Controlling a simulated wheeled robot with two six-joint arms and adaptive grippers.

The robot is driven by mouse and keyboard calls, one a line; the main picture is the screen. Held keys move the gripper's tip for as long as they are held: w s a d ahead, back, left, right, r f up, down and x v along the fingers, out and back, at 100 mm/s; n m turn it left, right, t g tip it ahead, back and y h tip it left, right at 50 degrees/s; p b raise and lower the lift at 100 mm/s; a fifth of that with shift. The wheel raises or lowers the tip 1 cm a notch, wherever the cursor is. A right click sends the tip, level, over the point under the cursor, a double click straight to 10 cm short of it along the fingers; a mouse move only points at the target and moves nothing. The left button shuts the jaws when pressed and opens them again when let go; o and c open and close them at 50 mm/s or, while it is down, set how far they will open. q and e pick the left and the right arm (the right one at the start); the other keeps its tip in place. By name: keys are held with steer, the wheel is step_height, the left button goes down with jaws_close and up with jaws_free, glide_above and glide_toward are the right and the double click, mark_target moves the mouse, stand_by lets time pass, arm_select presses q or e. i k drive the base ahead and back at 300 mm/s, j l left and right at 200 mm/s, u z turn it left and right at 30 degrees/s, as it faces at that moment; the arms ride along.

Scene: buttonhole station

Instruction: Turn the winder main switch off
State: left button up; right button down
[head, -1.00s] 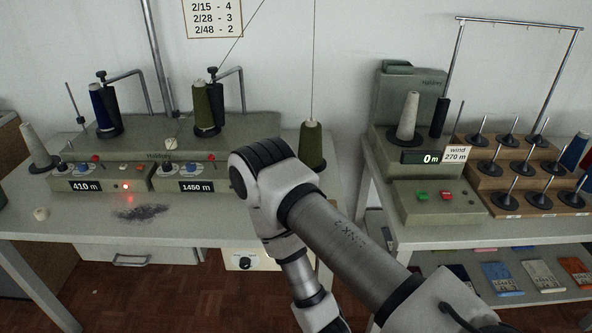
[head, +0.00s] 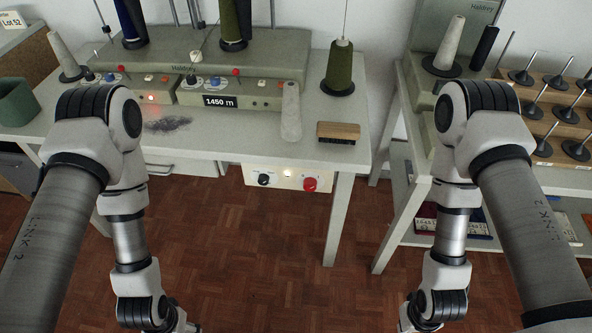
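A pale switch box (head: 288,179) hangs under the front edge of the left table. It carries a black rotary knob (head: 264,180) on its left, a small lit lamp (head: 287,173) in the middle and a red knob (head: 310,184) on its right. Which knob is the main switch is not labelled legibly. The left table's winding machine (head: 232,92) has a display reading 1450 m and a glowing red lamp (head: 151,98). My left and right arms reach down on either side of the box, well apart from it.
A brush (head: 338,132) and a pale cone (head: 291,112) stand near the left table's (head: 230,145) front right. Dark lint (head: 168,125) lies on its top. A gap separates it from the right table (head: 414,205). The wooden floor (head: 265,260) before the box is clear.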

mark_target(310, 184)
steer(key=k+l, duration=0.25)
steer(key=k+l+z, duration=0.15)
steer(key=l, duration=0.3)
steer(key=k+l, duration=0.25)
steer(key=l+z, duration=0.05)
steer(key=l, duration=0.05)
